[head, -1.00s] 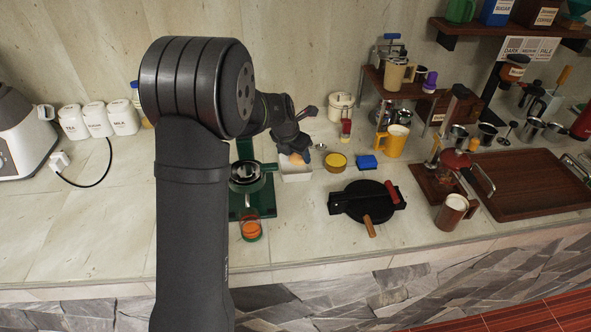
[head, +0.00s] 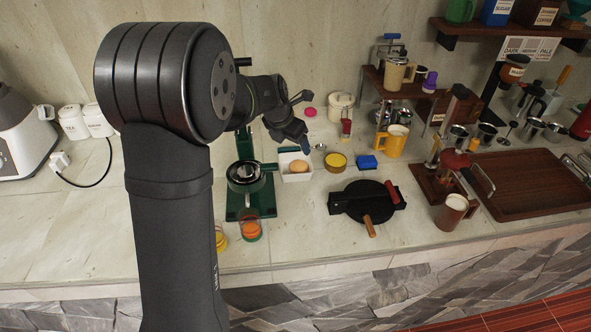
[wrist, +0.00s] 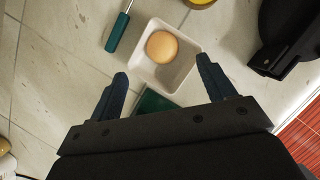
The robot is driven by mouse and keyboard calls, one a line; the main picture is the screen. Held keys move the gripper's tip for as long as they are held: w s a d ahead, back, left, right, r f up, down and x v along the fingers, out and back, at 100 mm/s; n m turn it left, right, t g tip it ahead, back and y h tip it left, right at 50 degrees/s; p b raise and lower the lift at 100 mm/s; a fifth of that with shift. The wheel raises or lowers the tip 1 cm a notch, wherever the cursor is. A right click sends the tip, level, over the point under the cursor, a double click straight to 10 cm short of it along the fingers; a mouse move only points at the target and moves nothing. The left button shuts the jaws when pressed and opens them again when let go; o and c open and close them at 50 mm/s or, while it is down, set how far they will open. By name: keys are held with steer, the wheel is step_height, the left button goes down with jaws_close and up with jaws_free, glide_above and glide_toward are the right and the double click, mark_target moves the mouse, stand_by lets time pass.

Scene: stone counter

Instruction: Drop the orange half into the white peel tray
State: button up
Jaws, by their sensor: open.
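The orange half (head: 299,166) lies inside the white peel tray (head: 294,177), a small square dish beside the green juicer. In the wrist view the orange half (wrist: 162,46) shows as a pale orange round on the floor of the tray (wrist: 181,77), apart from the fingers. My gripper (head: 298,148) is above the back of the tray in the head view.
The green juicer (head: 247,200) stands left of the tray, with a glass of orange (head: 250,230) in front. A yellow-topped round tin (head: 337,162), a blue sponge (head: 367,162) and a black round press (head: 367,202) are to the right. A green-handled tool (wrist: 118,32) lies beside the tray.

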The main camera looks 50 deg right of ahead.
steer(key=v, duration=1.1)
steer(key=x, duration=1.7)
steer(key=shift+f, duration=0.2)
steer(key=shift+r, duration=0.6)
steer(key=shift+f, duration=0.1)
